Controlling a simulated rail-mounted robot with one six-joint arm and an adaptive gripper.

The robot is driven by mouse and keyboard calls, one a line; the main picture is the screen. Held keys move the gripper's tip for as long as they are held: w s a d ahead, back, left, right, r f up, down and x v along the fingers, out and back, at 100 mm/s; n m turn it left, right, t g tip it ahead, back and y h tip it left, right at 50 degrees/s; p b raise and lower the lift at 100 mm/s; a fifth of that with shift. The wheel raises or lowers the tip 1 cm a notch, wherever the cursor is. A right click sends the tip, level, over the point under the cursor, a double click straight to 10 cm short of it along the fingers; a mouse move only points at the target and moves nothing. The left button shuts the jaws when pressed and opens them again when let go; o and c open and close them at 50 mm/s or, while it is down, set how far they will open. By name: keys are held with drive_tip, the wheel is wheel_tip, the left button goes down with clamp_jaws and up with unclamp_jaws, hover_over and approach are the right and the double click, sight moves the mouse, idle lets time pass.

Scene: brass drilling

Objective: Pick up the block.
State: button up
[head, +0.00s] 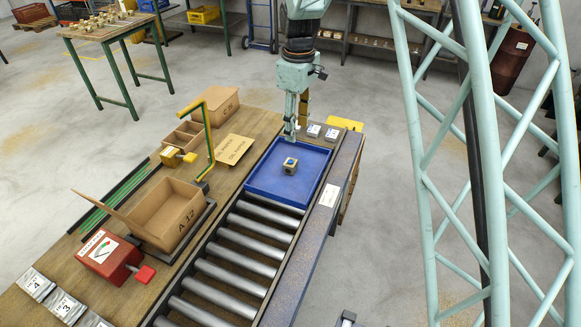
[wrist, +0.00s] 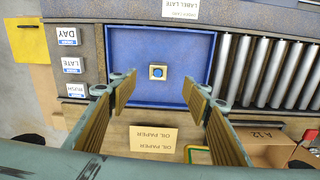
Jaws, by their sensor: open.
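The small brass-coloured block (head: 290,166) with a blue top sits in the blue tray (head: 262,182) at the far end of the roller conveyor. In the wrist view the block (wrist: 158,72) lies near the middle of the blue tray (wrist: 180,45), with bare tray floor around it. My gripper (head: 296,132) hangs over the tray's far side, apart from the block. In the wrist view its open fingers (wrist: 160,88) spread left and right of the block's line, with nothing between them.
Label cards (head: 322,132) lie beyond the tray's far right. The tray's low walls surround the block.

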drive_tip(key=n, duration=0.1)
hover_over(290, 162)
wheel_tip(290, 162, down, 5)
drive_tip(key=shift+w+r, duration=0.1)
drive_tip(key=shift+w, duration=0.1)
drive_tip(key=shift+d, duration=0.1)
drive_tip(key=shift+f+b, duration=0.5)
drive_tip(key=shift+f, duration=3.85)
drive_tip(key=shift+s+f+b, duration=0.15)
drive_tip(key=shift+f+b, duration=0.35)
drive_tip(key=shift+f, duration=2.1)
drive_tip(key=c, duration=1.4)
drive_tip(key=shift+o, duration=0.2)
drive_tip(key=shift+r, duration=0.1)
